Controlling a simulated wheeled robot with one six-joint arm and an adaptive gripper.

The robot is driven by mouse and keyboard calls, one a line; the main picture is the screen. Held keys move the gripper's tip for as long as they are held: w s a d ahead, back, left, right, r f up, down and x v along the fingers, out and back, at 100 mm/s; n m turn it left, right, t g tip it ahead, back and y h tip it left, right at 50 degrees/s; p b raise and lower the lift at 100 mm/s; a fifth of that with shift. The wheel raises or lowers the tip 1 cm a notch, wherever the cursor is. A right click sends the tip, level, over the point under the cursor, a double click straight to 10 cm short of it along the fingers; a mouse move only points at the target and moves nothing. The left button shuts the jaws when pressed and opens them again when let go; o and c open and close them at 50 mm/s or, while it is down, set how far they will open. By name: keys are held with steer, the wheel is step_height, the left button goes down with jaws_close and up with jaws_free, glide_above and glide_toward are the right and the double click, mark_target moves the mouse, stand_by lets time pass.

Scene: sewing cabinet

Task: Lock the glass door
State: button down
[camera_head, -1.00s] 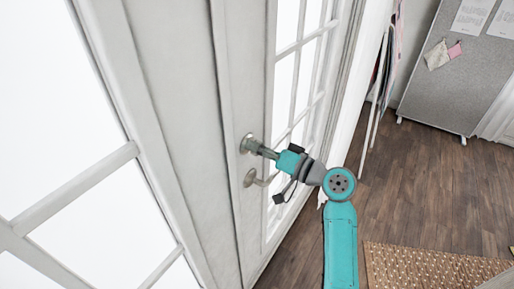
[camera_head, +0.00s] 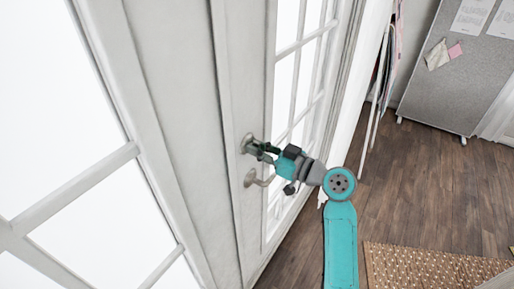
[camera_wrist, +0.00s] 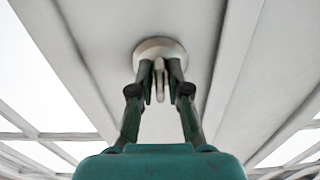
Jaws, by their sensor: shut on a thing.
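The white-framed glass door (camera_head: 170,110) fills the left of the head view. A round metal lock plate (camera_head: 248,144) sits on its edge stile, above a lever handle (camera_head: 262,181). My gripper (camera_head: 263,149) points at this upper lock, with its fingertips against it. In the wrist view, the two dark fingers of my gripper (camera_wrist: 160,82) stand on either side of a slim pale thumb-turn (camera_wrist: 159,78), shut on it. The round plate (camera_wrist: 160,46) shows behind it. The thumb-turn is hidden in the head view.
The lever handle is close under my gripper. A woven rug (camera_head: 430,268) lies on the wood floor at lower right. A grey pinboard (camera_head: 455,75) stands at upper right. Open floor (camera_head: 425,180) lies between.

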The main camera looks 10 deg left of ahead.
steer(key=shift+f+n, duration=0.1)
steer(key=shift+n, duration=0.2)
stand_by(0.4)
steer(key=c, duration=1.3)
jaws_free()
steer(key=shift+o, duration=0.2)
steer(key=shift+d, duration=0.1)
steer(key=v, duration=1.2)
